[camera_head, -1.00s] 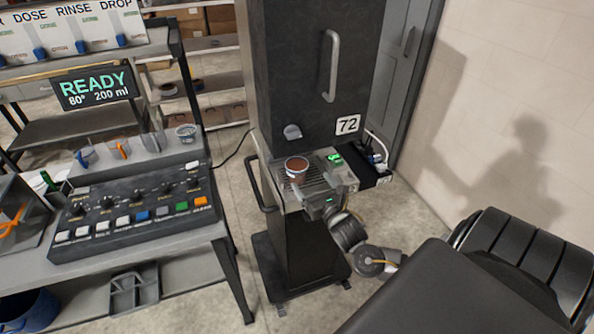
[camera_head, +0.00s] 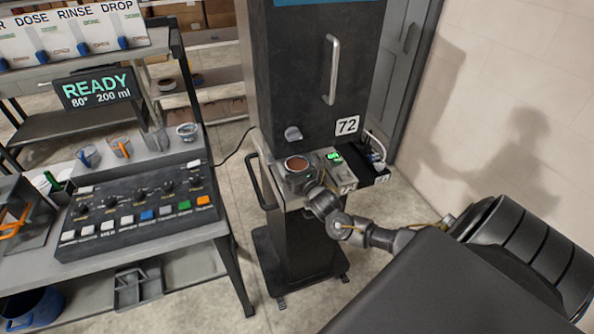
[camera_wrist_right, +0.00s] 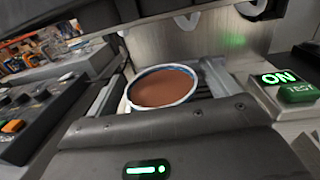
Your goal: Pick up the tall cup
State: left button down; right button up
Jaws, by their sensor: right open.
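The cup (camera_head: 297,163) holds something brown and has a blue-and-white rim. It stands upright on the small slatted tray (camera_head: 318,158) of the dark dispenser marked 72. In the right wrist view the cup (camera_wrist_right: 162,88) sits just beyond the dark gripper body. My right gripper (camera_head: 299,178) is open and close around the front of the cup, hiding its lower part in the head view. I cannot tell whether the fingers touch it. My left gripper is not in view.
A green-lit ON switch (camera_head: 333,156) is right of the cup, also in the right wrist view (camera_wrist_right: 279,78). The dispenser column (camera_head: 310,75) rises behind it. A button console (camera_head: 140,213) and several small cups stand on the bench at left. Open floor lies between.

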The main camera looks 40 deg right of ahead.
jog(key=shift+s, duration=0.1)
jog(key=c, duration=1.2)
jog(key=shift+r, duration=0.15)
